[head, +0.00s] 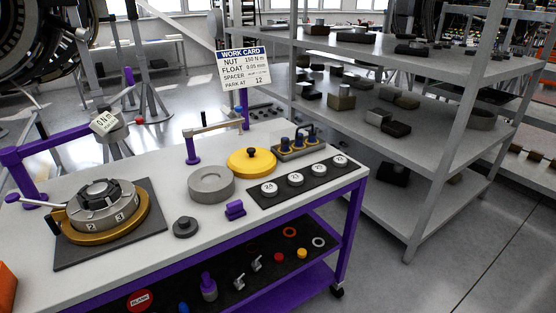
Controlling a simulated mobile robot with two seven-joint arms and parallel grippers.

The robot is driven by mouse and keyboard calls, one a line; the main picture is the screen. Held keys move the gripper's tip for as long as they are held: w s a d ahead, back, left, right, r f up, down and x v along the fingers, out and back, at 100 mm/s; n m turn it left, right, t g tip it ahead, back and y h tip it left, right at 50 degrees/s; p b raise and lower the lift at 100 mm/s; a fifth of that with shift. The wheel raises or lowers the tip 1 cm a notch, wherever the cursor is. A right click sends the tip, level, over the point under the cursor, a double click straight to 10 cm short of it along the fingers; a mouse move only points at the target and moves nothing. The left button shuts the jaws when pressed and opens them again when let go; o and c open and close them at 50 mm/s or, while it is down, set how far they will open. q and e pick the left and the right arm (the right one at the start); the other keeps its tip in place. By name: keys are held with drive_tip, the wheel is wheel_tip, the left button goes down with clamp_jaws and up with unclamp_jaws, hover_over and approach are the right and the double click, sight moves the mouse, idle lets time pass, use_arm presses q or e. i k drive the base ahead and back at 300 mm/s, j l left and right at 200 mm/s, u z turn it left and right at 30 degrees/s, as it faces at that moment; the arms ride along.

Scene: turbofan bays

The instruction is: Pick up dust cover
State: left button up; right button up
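A yellow round cover (252,164) with a black knob on top lies on the white bench top, right of the middle; I take it to be the dust cover. It lies flat, close behind and to the right of a grey ring (211,185). A tray with blue-and-brass pegs (298,144) is just to its right. Neither of my grippers shows in the head view.
A black strip with numbered white discs (305,181) lies along the bench's right end. A purple block (235,209) and dark knob (185,227) sit in front. A geared fixture (101,207) fills the left. A work card (243,67) and grey shelving (400,144) stand behind.

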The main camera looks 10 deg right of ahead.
sight(249, 162)
drive_tip(key=i+j+z, duration=0.15)
drive_tip(key=z, duration=0.2)
drive_tip(key=i+j+z, duration=0.1)
drive_tip(key=j+z, duration=0.25)
drive_tip(key=i+j+z, duration=0.1)
drive_tip(key=z, duration=0.25)
